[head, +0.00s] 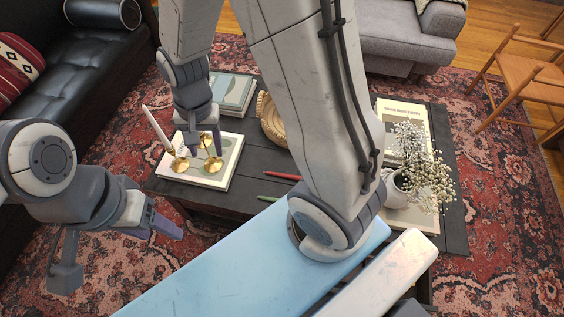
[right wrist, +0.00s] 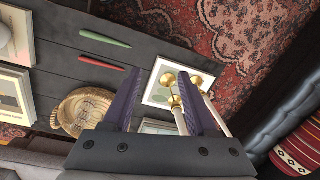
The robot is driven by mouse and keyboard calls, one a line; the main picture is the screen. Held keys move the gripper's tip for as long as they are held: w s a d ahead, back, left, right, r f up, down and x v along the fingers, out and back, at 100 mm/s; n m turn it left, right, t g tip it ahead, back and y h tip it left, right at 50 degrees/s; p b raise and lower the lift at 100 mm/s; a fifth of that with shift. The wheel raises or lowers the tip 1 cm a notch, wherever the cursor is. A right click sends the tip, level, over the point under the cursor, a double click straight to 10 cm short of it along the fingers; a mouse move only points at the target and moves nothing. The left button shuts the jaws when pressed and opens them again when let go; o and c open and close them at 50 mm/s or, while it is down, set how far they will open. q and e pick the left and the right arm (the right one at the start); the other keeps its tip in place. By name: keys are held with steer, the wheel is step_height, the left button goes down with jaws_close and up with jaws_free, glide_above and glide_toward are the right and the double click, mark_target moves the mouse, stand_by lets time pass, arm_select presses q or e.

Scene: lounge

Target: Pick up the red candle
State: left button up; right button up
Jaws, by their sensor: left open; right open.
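The red candle (head: 282,176) lies flat on the dark coffee table (head: 255,158), left of my right arm in the head view. It also shows in the right wrist view (right wrist: 101,62), lying to the left of the fingers. My right gripper (head: 204,150) is open over the brass candle holders, away from the red candle; its fingers also show in the right wrist view (right wrist: 158,76). I cannot tell whether it touches the holders. My left gripper (head: 152,238) is open, in front of the table's left end, above the rug.
A green candle (head: 271,199) lies beside the red one. A woven basket (head: 270,120) is behind. A vase of white flowers (head: 397,190) stands at the right.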

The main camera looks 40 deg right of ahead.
steer(key=w+d+f+m+b, duration=0.1)
steer(key=w+d+f+m, duration=0.4)
steer(key=d+f+m, duration=0.45)
steer(key=m+h+b, duration=0.1)
steer(key=m+b, duration=0.1)
steer(key=m, duration=0.9)
glide_above(289, 175)
step_height(289, 175, down, 20)
steer(key=shift+m, duration=0.25)
step_height(289, 175, down, 5)
steer(key=b, duration=0.5)
steer(key=shift+s+d+f, duration=0.1)
steer(key=shift+s+d, duration=0.05)
steer(key=f+b, duration=0.2)
steer(key=b, duration=0.1)
steer(key=f+b, duration=0.2)
steer(key=f, duration=0.1)
steer(key=shift+a+f+b, duration=0.2)
steer(key=shift+f+b, duration=0.05)
steer(key=shift+b, duration=0.15)
steer(key=shift+r, duration=0.1)
jaws_close()
